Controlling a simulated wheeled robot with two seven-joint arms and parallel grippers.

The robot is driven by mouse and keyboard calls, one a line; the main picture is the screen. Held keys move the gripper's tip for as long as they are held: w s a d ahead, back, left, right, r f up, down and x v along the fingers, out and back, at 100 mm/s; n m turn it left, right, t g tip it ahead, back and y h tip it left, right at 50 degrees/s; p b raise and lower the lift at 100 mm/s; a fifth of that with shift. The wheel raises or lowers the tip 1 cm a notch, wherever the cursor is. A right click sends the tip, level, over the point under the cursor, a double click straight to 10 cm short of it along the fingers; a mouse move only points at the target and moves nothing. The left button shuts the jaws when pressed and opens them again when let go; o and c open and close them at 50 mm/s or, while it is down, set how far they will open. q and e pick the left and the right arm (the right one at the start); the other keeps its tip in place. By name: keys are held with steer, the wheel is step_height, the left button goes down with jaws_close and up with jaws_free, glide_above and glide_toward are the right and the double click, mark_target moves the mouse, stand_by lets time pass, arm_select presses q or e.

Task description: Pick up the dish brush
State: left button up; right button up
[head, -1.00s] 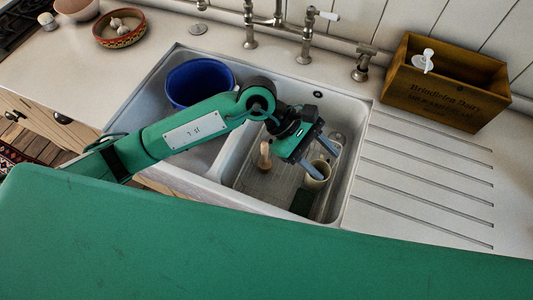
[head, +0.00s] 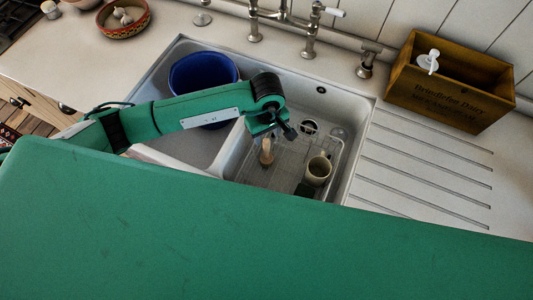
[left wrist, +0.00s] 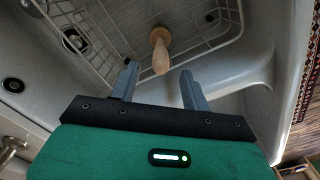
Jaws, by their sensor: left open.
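The dish brush (left wrist: 160,52) stands in a wire rack in the right sink basin. Its wooden handle points toward my left gripper (left wrist: 159,78) in the left wrist view, and its round bristle head is at the far end. In the head view the brush (head: 266,152) shows just below the gripper, partly hidden by it. My left gripper is open, with the handle's end near the gap between its fingertips; I cannot tell whether they touch. Nothing is held. My right gripper is not in view.
A cream mug (head: 318,170) stands right of the brush in the wire rack (head: 290,172). A blue tub (head: 190,72) fills part of the left basin. Taps (head: 312,35) rise behind the sink. A wooden crate (head: 440,95) stands beyond the ribbed drainboard (head: 425,165).

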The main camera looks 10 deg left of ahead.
mark_target(267, 139)
arm_select(q)
steer(key=shift+f+p, duration=0.3)
steer(key=shift+f, duration=0.15)
step_height(267, 139, down, 4)
steer(key=shift+s+p, duration=0.1)
steer(key=shift+p, duration=1.15)
steer(key=shift+f, duration=0.35)
jaws_close()
